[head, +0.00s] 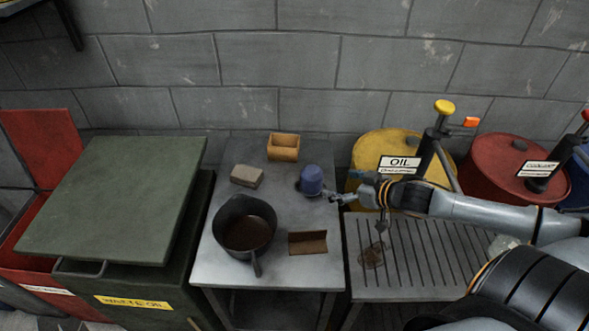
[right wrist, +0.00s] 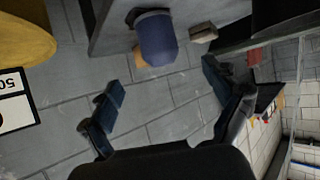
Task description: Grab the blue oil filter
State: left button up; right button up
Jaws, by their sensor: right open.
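The blue oil filter (head: 312,180) stands on the grey metal table (head: 290,268), right of the middle. My right gripper (head: 337,198) reaches in from the right and is just right of the filter in the head view. In the right wrist view the filter (right wrist: 157,42) lies ahead, between the lines of the two spread fingers (right wrist: 163,82) and beyond their tips. The gripper is open and holds nothing. My left gripper is not in view.
On the same table are a black pan (head: 239,232) of dark liquid, a grey block (head: 247,176), a tan open box (head: 283,148) and a brown angled piece (head: 308,243). A yellow oil drum (head: 370,152) and slatted bench (head: 455,285) stand right, a green-lidded waste bin (head: 115,195) left.

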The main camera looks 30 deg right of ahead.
aim_at(319, 178)
jog(key=x, duration=0.1)
jog(key=b+x, duration=0.1)
jog(key=x, duration=0.1)
jog(key=shift+w+r, duration=0.1)
jog(key=shift+w, duration=0.3)
jog(key=x, duration=0.3)
jog(key=shift+w, duration=0.15)
jog(key=shift+w+a, duration=0.1)
jog(key=shift+w, duration=0.05)
jog(key=shift+w+a+f, duration=0.1)
jog(key=shift+w+f, duration=0.25)
jog(key=shift+w, duration=0.05)
jog(key=x, duration=0.3)
jog(key=shift+f, duration=0.15)
jog(key=shift+w+f, duration=0.3)
jog(key=shift+w, duration=0.2)
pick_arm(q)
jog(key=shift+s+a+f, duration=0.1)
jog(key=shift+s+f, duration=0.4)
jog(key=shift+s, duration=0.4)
pick_arm(e)
jog(key=shift+a, duration=0.1)
